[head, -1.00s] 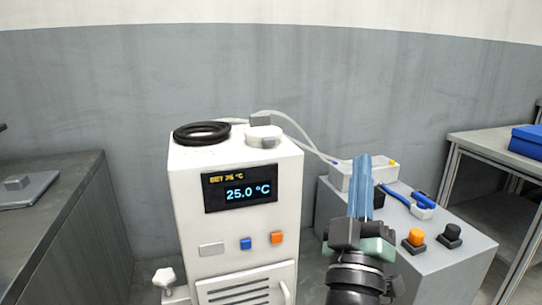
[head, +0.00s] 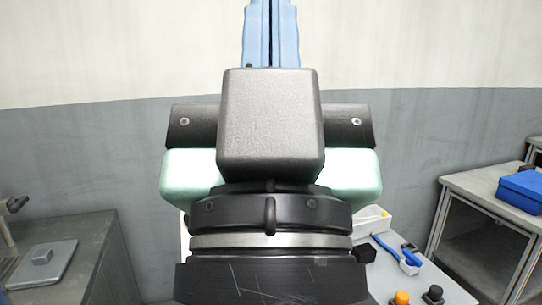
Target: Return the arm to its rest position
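My gripper (head: 271,25) is raised upright, close in front of the head camera, and fills the middle of the view. Its two blue fingers lie side by side with only a thin dark line between them, so it looks shut. They run up to the top edge of the picture, where the tips may be cut off. Nothing shows between the fingers. My wrist and gripper body hide nearly all of the white machine with the temperature display.
A dark bench (head: 75,235) is at the left.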

